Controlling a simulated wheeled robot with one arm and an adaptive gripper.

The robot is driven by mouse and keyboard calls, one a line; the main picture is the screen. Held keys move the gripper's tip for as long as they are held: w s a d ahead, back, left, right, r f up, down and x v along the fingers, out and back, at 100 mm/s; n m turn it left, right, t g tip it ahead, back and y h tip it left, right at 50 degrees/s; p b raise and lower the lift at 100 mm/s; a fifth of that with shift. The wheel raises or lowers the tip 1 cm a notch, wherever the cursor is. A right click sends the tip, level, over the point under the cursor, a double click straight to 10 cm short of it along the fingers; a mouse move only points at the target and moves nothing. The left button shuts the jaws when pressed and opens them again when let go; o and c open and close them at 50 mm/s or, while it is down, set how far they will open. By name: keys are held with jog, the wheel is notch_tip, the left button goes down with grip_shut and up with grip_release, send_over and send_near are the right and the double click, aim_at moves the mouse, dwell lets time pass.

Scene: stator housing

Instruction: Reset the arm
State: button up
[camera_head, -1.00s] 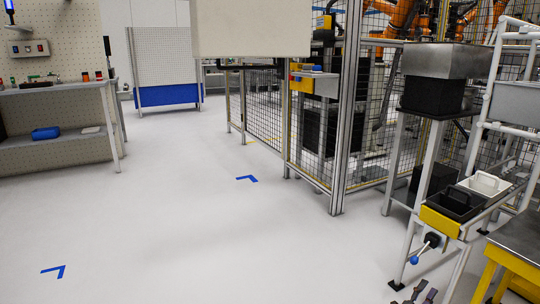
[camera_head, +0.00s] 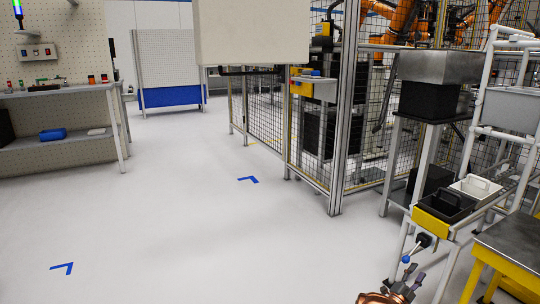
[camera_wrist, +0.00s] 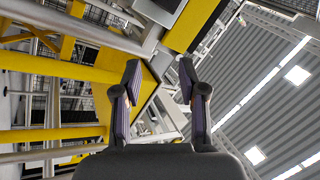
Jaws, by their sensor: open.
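My gripper (camera_head: 412,275) shows at the lower right of the head view, with a copper-coloured part of my arm below it. In the wrist view, my gripper's two fingers (camera_wrist: 158,95) stand apart with nothing between them. The gripper is open and empty. Beyond the fingers, the wrist view shows yellow beams, pale frame tubes and the ceiling.
A yellow table (camera_head: 512,240) with a dark top stands close right of my gripper. A tube rack holds a black bin (camera_head: 440,208) and a white bin (camera_head: 474,187). A blue-ended lever (camera_head: 406,258) sticks out nearby. The floor (camera_head: 200,230) left is clear.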

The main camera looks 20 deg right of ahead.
jog(key=w+a+r+n+t+y+p, duration=0.25)
jog(key=w+a+r+y+p, duration=0.35)
jog(key=w+r, duration=0.4)
jog(key=w+a+r+n+t+y+p, duration=0.2)
jog(key=w+a+r+n+y+p, duration=0.25)
jog(key=w+a+r, duration=0.55)
jog(key=s+a+r+n+g+y+p, duration=0.15)
jog(key=a+r+n+y+p, duration=0.6)
jog(key=a+r, duration=1.35)
jog(key=s+a+r+n+g+y+p, duration=0.25)
jog(key=s+a+r+p, duration=0.4)
jog(key=s+a, duration=0.4)
jog(key=s+a+r+n+g+y+p, duration=0.25)
jog(key=s+a+r+p, duration=0.4)
jog(key=s+a, duration=0.35)
jog(key=s+a+r+n+g+p, duration=0.1)
jog(key=s+r+g+p, duration=0.1)
jog(key=s, duration=0.9)
jog(key=s+a+r+n+g+p, duration=0.1)
jog(key=s+r+p, duration=0.3)
jog(key=s, duration=0.7)
jog(key=s+r+n+g+h+p, duration=0.1)
jog(key=s+r+n+g+p, duration=0.2)
jog(key=s, duration=0.9)
notch_tip(320, 180, up, 4)
jog(key=shift+a+f+g, duration=0.25)
jog(key=shift+a+g, duration=0.15)
jog(key=shift+g, duration=0.1)
